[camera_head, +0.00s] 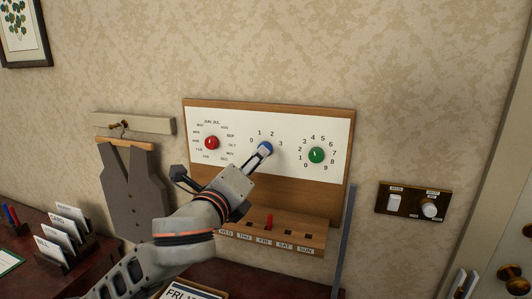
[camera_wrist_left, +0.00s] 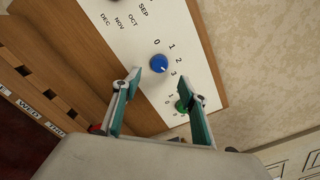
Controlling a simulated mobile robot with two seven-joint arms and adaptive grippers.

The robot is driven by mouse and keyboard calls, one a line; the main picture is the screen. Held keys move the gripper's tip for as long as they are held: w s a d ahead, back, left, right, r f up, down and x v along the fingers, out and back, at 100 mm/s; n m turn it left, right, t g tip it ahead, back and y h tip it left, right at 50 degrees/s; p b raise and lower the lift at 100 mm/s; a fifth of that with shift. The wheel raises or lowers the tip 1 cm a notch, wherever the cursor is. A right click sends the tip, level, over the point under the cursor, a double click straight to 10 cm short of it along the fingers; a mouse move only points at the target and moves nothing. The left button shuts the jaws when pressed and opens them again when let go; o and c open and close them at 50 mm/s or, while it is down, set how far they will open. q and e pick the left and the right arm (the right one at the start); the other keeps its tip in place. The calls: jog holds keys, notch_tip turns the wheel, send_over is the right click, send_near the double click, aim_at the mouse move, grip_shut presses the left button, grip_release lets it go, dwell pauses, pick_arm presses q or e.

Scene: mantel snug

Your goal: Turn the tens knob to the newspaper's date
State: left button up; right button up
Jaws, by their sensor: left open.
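The blue tens knob (camera_head: 265,149) sits on the white panel of a wooden wall calendar, among the numbers 0, 1, 2 and 3. It also shows in the left wrist view (camera_wrist_left: 159,63), where a small pale mark appears on its lower right edge. My left gripper (camera_head: 262,154) reaches it from the lower left and partly covers it. In the wrist view my left gripper (camera_wrist_left: 160,84) is open, with the knob just beyond and between its fingertips; contact cannot be told. A paper reading "FRI 1", perhaps the newspaper (camera_head: 180,292), is cut off at the bottom edge.
A red month knob (camera_head: 211,143) and a green ones knob (camera_head: 316,155) flank the blue one. A red peg (camera_head: 269,221) stands in the weekday ledge below, near FRI. A grey waistcoat (camera_head: 137,190) hangs left; a switch plate (camera_head: 413,202) is right.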

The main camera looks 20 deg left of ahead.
pick_arm(q)
jog(key=w, duration=0.7)
jog(key=shift+d+f, duration=0.1)
jog(key=shift+c, duration=0.4)
jog(key=c, duration=1)
